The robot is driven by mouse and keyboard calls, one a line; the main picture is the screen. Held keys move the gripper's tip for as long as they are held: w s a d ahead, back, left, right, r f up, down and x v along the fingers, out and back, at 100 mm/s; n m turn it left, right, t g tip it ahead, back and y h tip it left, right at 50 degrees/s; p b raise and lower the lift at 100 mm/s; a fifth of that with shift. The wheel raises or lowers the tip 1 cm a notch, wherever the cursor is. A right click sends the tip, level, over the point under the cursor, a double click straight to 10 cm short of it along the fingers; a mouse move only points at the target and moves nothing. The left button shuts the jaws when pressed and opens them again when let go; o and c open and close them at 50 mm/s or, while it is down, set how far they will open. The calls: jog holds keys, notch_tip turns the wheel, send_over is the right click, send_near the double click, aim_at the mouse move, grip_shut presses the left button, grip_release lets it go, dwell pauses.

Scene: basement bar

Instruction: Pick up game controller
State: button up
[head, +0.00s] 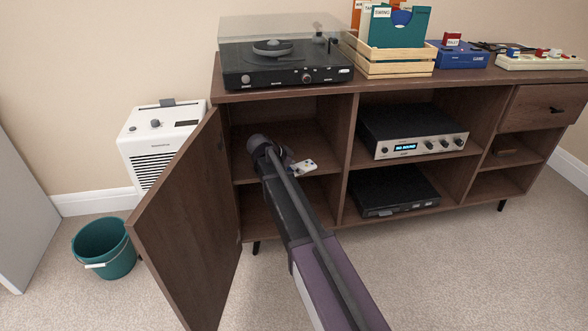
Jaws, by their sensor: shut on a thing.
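The game controller (304,166) is a small white object with dark marks on top. It shows in the open left compartment of the brown cabinet, at about the height of the middle shelf. My arm reaches into this compartment from the front. My gripper (288,161) is at the controller's left end and shut on it. My wrist hides much of the gripper and part of the controller. I cannot tell whether the controller touches the shelf.
The cabinet door (187,225) stands open left of my arm. A divider (347,150) bounds the compartment on the right. A turntable (286,62) sits above. An amplifier (412,130) and black box (390,190) fill the middle bay. A green bucket (105,250) stands at left.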

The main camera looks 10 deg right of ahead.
aim_at(306, 164)
notch_tip(306, 164, up, 3)
jog(key=p, duration=0.3)
jog(key=shift+r, duration=0.2)
jog(key=s+d+p, duration=0.1)
jog(key=s+d, duration=0.2)
jog(key=s, duration=0.4)
jog(key=s+d+r+p, duration=0.1)
jog(key=s+d, duration=0.2)
jog(key=s, duration=0.4)
jog(key=shift+s+d+r, duration=0.25)
jog(key=shift+s+d, duration=0.05)
jog(key=shift+d, duration=0.05)
jog(key=shift+r, duration=0.1)
